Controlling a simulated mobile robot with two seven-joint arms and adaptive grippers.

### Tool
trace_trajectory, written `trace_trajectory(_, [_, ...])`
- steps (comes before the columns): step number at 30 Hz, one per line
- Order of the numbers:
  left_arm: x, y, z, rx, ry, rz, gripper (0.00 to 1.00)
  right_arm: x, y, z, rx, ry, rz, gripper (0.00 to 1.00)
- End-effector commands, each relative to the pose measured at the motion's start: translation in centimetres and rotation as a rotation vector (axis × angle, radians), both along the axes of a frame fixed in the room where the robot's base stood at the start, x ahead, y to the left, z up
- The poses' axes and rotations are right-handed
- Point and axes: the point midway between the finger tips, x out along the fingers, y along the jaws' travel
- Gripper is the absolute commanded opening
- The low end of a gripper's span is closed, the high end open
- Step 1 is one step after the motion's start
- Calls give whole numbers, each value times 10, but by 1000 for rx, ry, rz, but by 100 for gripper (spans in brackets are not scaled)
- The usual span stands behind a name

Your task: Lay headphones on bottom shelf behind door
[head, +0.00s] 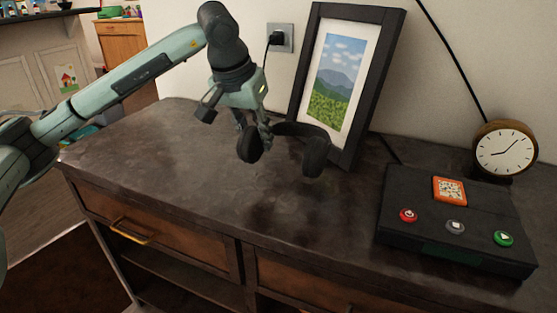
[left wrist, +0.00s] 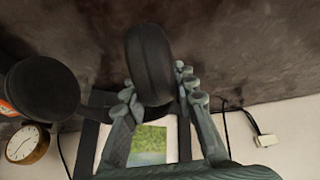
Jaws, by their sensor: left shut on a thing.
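Black headphones (head: 316,156) are held above the dark dresser top (head: 190,180), in front of the framed picture. My left gripper (head: 257,135) points down and is shut on the headphones near one ear cup. In the left wrist view, an ear cup (left wrist: 150,62) sits between the fingers of the left gripper (left wrist: 154,100), and the other ear cup (left wrist: 42,88) hangs to the left. My right gripper is not in view. The dresser's open lower shelf space (head: 185,275) shows partly under the drawers at the bottom of the head view.
A black-framed landscape picture (head: 345,80) leans on the wall right behind the headphones. A black box with coloured buttons (head: 455,225) and a round clock (head: 505,148) stand at right. A plug (head: 276,38) is in the wall socket. The dresser top's left part is clear.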

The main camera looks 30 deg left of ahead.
Motion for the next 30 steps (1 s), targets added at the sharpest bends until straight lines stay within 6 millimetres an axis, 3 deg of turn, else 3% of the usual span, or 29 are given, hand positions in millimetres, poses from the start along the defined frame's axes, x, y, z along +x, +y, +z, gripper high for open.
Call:
trace_trajectory(3, [10,-21,-12,-2,0,-3,0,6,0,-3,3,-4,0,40])
trace_trajectory(7, [16,-32,-20,-1,-1,0,0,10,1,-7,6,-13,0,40])
trace_trajectory(11, [17,-34,-26,-1,0,2,0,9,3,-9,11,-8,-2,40])
trace_trajectory(19, [16,-33,-61,0,1,1,0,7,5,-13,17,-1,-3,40])
trace_trajectory(30, [16,-33,-64,0,-2,1,0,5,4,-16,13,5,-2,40])
